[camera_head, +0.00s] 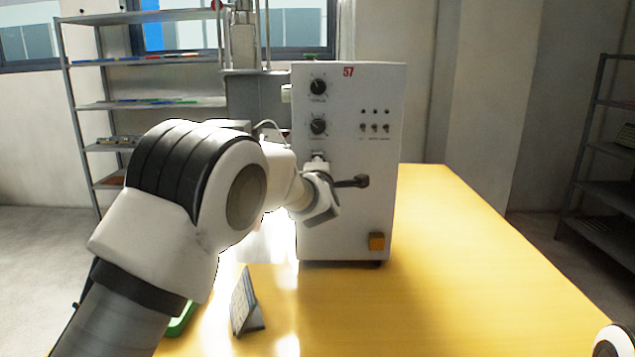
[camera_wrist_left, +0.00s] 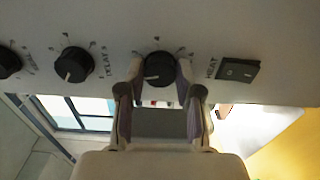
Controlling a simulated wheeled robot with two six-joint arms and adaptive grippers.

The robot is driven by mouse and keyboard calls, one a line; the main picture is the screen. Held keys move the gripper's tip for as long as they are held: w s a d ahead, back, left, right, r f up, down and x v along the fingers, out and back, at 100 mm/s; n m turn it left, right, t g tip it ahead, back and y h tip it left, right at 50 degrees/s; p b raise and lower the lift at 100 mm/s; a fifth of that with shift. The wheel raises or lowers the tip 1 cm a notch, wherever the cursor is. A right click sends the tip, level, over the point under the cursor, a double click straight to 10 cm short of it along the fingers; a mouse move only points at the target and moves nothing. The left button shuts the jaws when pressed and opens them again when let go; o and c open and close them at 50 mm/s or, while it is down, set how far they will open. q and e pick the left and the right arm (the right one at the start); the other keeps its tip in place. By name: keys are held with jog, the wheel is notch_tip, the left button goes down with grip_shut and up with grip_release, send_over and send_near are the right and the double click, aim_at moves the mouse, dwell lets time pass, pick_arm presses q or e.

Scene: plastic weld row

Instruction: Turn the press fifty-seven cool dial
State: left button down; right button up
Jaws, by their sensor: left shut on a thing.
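The press's white control box (camera_head: 385,100), marked 57 in red, stands on the yellow table. Two black dials, the upper (camera_head: 318,87) and the lower (camera_head: 318,125), show on its front in the head view. My left gripper (camera_wrist_left: 160,78) is shut around a third black dial (camera_wrist_left: 158,68), with one finger on each side. Its label is not readable. In the wrist view, a second dial (camera_wrist_left: 73,65) sits to its left and a black rocker switch (camera_wrist_left: 238,70) to its right. In the head view my left wrist largely covers the held dial. My right gripper is not in view.
A small tilted panel (camera_head: 244,302) stands on the table (camera_head: 465,270) in front. The table right of the box is clear. Shelves (camera_head: 150,105) stand behind.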

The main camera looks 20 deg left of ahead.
pick_arm(q)
jog(key=n+b, duration=1.3)
jog(key=shift+r, duration=0.15)
jog(key=shift+r+n, duration=0.1)
jog(key=shift+n, duration=0.2)
jog(key=c, duration=1.1)
grip_release()
jog(key=o, duration=0.3)
